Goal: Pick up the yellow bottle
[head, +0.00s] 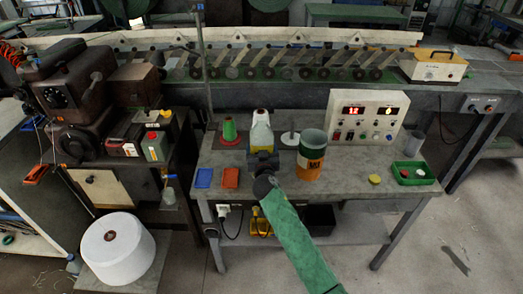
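A bottle (262,132) with a whitish upper part, a yellow lower part and a small reddish cap stands upright on the grey table, left of the middle. My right gripper (263,154) is dark and sits right in front of the bottle's lower part, at the end of my green-sleeved arm. It hides the bottle's base. I cannot tell whether its fingers are around the bottle or only before it. My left gripper is not in view.
Close to the bottle stand a green cone (229,131), a white spindle (290,137) and a large orange-and-green can (311,154). A control box (365,117) is behind right. A blue pad (204,178), an orange pad (231,178) and a green tray (413,173) lie nearer the edges.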

